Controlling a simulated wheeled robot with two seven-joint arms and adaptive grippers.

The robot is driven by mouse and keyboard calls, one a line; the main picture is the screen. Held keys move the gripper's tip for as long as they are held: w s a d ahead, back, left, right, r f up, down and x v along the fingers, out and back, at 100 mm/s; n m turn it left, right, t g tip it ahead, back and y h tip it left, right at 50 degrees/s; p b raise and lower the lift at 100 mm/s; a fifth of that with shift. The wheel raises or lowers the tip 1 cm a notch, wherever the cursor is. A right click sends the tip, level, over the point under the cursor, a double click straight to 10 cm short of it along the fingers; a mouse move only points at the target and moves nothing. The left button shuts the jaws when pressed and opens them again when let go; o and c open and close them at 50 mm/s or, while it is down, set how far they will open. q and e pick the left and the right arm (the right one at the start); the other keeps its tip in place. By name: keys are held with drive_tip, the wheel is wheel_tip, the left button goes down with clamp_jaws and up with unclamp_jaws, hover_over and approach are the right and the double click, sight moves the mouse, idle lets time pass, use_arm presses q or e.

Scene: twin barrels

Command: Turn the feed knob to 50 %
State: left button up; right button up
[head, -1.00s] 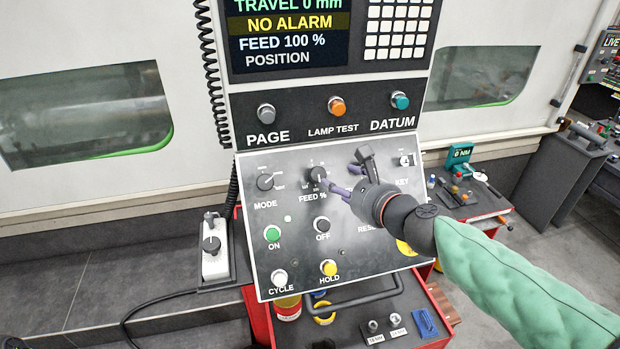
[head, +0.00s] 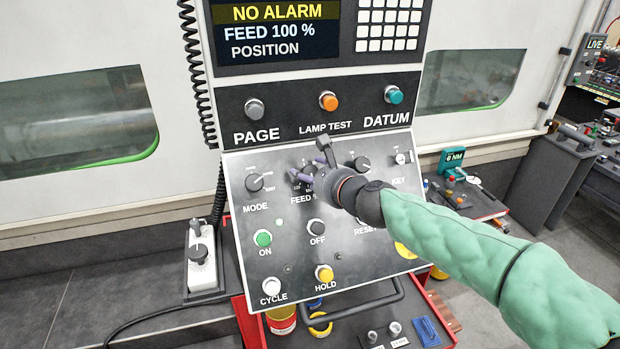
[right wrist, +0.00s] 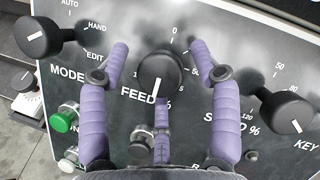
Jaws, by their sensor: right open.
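The feed knob (head: 309,170) is a dark round knob on the sloping control panel, partly hidden by my right gripper in the head view. In the right wrist view the feed knob (right wrist: 160,72) lies between the purple fingers, its white pointer line toward the lower part of the picture. My right gripper (head: 300,176) is at the knob. Its fingers (right wrist: 160,55) are open, spread left and right of the knob with one below; I cannot tell whether any touches it. My left gripper is not in view.
The mode knob (head: 255,182) is left of the feed knob, and the speed knob (head: 360,164) right. The ON button (head: 263,238) and OFF button (head: 316,228) sit below. PAGE, LAMP TEST and DATUM buttons line the strip above. A handle bar (head: 350,308) crosses below the panel.

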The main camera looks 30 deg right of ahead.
drive_tip(key=shift+w+f, duration=0.15)
drive_tip(key=shift+w, duration=0.3)
drive_tip(key=shift+s, duration=0.1)
drive_tip(key=c, duration=1.1)
